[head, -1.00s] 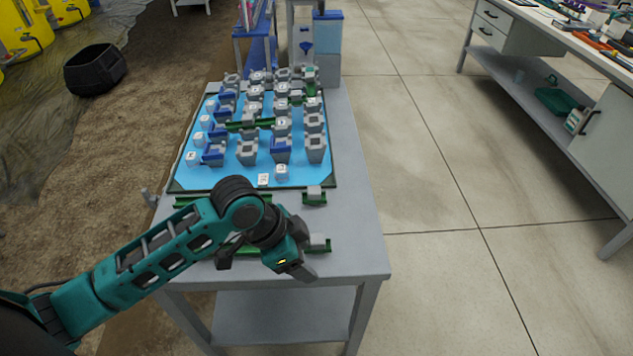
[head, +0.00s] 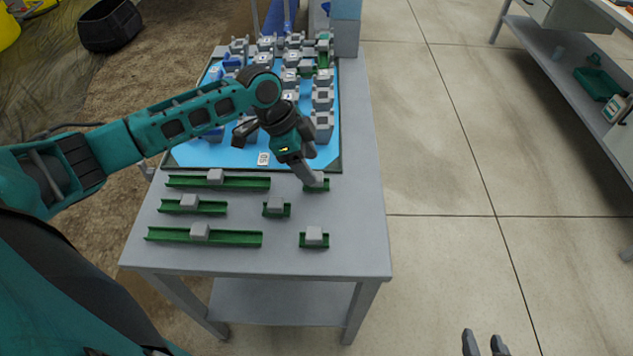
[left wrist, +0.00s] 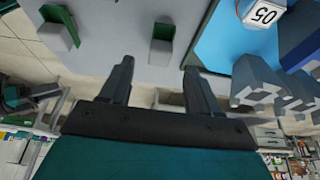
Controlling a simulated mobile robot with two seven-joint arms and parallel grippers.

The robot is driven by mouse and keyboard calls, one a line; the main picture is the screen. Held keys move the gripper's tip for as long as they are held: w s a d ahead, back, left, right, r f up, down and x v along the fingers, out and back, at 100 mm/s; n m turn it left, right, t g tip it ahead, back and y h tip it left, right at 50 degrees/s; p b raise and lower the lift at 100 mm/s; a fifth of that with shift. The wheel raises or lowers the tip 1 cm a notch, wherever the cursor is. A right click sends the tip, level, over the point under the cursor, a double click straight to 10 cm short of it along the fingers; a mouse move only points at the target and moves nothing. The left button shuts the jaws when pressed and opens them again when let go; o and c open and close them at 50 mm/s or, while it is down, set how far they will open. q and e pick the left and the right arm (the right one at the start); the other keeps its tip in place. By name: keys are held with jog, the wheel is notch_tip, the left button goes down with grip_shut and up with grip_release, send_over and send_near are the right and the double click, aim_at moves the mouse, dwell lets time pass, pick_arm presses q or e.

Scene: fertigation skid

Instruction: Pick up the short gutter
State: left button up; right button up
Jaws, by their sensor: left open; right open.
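Three short green gutters with grey blocks on them lie on the grey table: one by the mat's near right corner (head: 317,187), one left of it and nearer (head: 276,208), and one near the front (head: 314,239). My left gripper (head: 308,165) is open and empty, close to the corner gutter, partly covering it in the head view. In the left wrist view, a short gutter (left wrist: 161,50) lies beyond the open fingertips (left wrist: 158,68), roughly between them. Another (left wrist: 60,35) is off left. My right gripper (head: 485,343) is open and empty at the bottom, clear of the table.
Longer green gutters with grey blocks lie on the left: a back one (head: 235,183), a medium one (head: 212,207) and a front one (head: 235,239). Behind is a blue mat (head: 205,155) crowded with grey and blue blocks. The table's right strip (head: 363,190) is bare.

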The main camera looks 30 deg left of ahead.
aim_at(317, 176)
pick_arm(q)
jog(key=shift+b+x, duration=0.35)
jog(key=shift+x, duration=2.45)
jog(key=shift+s+a, duration=0.1)
jog(key=shift+a, duration=0.05)
jog(key=shift+c, duration=0.3)
jog(key=c, duration=1)
